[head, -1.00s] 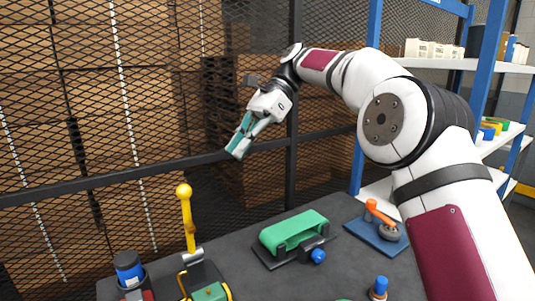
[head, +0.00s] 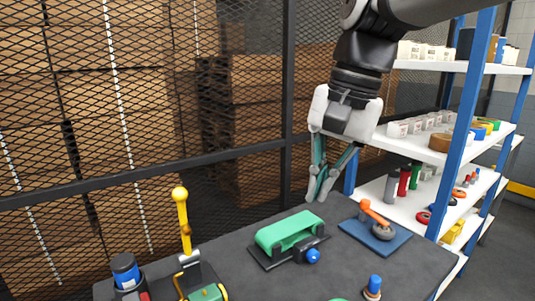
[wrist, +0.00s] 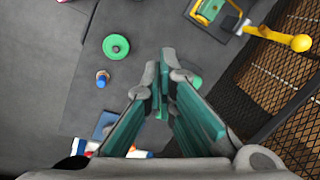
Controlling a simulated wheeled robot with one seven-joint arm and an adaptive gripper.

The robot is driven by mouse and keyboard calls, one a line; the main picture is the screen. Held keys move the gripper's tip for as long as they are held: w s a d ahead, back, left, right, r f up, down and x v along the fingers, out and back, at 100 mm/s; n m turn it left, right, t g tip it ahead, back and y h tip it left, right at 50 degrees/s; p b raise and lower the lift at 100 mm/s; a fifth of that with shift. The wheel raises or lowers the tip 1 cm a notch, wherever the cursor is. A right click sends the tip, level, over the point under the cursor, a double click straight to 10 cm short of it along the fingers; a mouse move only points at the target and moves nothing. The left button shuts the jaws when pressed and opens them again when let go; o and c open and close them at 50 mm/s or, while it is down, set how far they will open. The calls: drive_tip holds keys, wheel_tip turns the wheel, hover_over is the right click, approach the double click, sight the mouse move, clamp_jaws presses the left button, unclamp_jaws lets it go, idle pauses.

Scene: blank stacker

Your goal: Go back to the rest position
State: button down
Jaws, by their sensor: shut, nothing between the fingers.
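My gripper (head: 321,190) hangs in the air above the back of the dark bench (head: 225,265), pointing down in the head view. Its teal-padded fingers (wrist: 163,83) come together at the tips, with nothing between them. It is above and a little right of the green belt device (head: 288,232) and apart from it. In the wrist view the fingers partly cover the green thing beneath.
A yellow-handled device (head: 183,220) stands at the left. A blue plate with an orange-handled part (head: 378,225) lies right of the green device. A blue-topped peg (head: 373,287) stands in front. A mesh fence (head: 150,100) rises behind; shelves (head: 400,209) stand at the right.

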drive_tip(key=s+d+f+n+t+h, duration=0.1)
drive_tip(key=s+d+f+n, duration=0.1)
drive_tip(key=s+d+f, duration=0.3)
drive_tip(key=s+d+f+n+t+h, duration=0.1)
drive_tip(key=s+d+f, duration=0.4)
drive_tip(key=s, duration=0.5)
drive_tip(key=shift+s+d+f+n+t, duration=0.2)
drive_tip(key=shift+s+d+n+t, duration=0.15)
drive_tip(key=shift+d+n+t, duration=0.55)
